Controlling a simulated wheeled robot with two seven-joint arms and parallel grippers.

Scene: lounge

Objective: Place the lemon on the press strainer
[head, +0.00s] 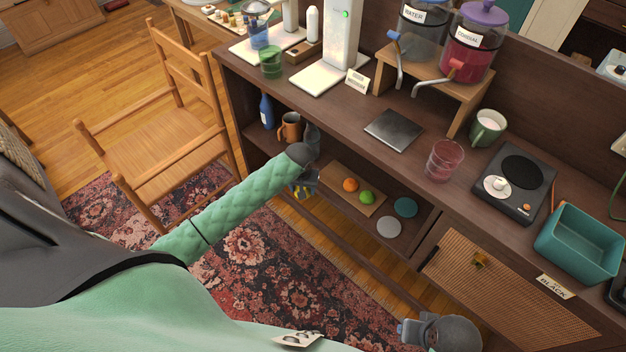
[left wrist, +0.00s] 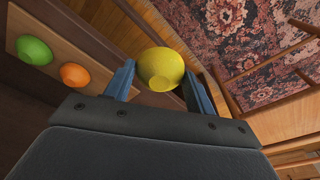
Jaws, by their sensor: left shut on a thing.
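The yellow lemon (left wrist: 161,68) sits between the two blue fingers of my left gripper (left wrist: 160,85) in the left wrist view, and the gripper is shut on it. In the head view my left gripper (head: 303,187) is low in front of the open shelf, with a bit of yellow showing; most of the lemon is hidden there. I cannot identify the press strainer for certain; a blue see-through vessel with a greyish top (head: 258,28) stands on the counter at the far left. Part of my right gripper (head: 408,333) shows at the bottom; its fingers are unclear.
On the shelf a wooden board (head: 340,190) holds an orange (head: 350,185) and a lime (head: 367,197). A mug (head: 290,127) and blue bottle (head: 266,111) stand left of it. The counter edge overhangs the shelf. A wooden chair (head: 160,150) stands at left.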

